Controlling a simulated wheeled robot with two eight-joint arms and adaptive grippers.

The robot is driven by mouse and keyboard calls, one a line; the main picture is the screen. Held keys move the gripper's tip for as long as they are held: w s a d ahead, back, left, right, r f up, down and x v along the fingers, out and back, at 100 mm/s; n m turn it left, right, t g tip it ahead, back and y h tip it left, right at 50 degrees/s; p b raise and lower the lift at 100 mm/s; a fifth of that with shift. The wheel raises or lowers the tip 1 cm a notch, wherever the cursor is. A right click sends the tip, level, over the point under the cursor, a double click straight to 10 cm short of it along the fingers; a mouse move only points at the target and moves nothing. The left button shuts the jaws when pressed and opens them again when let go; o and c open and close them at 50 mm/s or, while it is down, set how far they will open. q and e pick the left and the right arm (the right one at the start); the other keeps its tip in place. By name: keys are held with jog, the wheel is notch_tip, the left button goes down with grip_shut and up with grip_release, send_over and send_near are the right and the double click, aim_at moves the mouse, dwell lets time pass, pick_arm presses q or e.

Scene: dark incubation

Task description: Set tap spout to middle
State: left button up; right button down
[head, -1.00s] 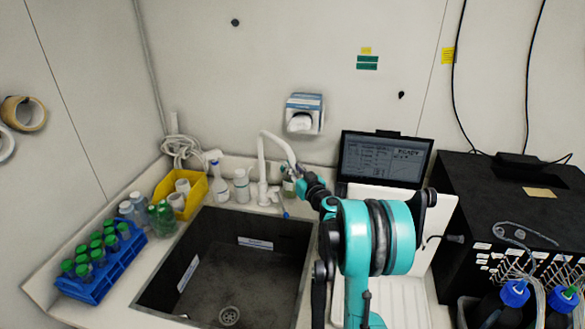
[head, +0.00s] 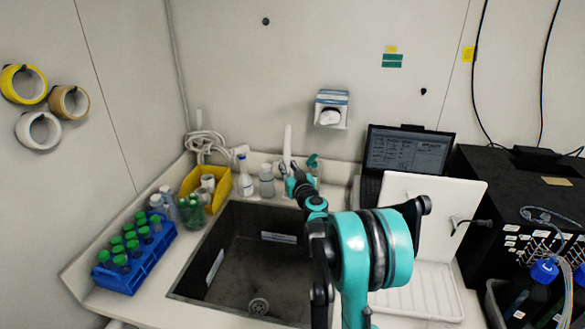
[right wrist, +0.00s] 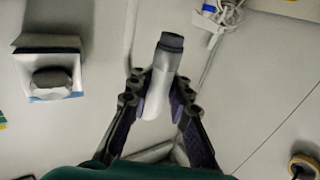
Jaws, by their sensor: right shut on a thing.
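The white tap (head: 288,142) stands at the back edge of the sink. Its upright part shows in the head view, while its lower part and spout are mostly hidden by my right gripper (head: 291,180). In the right wrist view, a white tube with a dark grey end, the tap spout (right wrist: 157,98), lies between the two fingers of my right gripper (right wrist: 160,90), which is shut on it. In the head view, the gripper is over the sink's back edge. My left gripper is not in view.
The dark sink (head: 235,265) lies below my arm. A white panel (head: 430,215) and a laptop (head: 405,152) stand to the right.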

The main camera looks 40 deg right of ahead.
jog(key=shift+w+a, duration=1.3)
jog(key=shift+a, duration=0.3)
jog(key=shift+f, duration=0.1)
jog(key=c, duration=1.6)
grip_release()
jog(key=shift+c, duration=0.2)
jog(key=shift+o, duration=1.1)
jog(key=shift+a+r, duration=0.2)
jog(key=shift+s+d, duration=0.1)
jog(key=shift+d, duration=0.05)
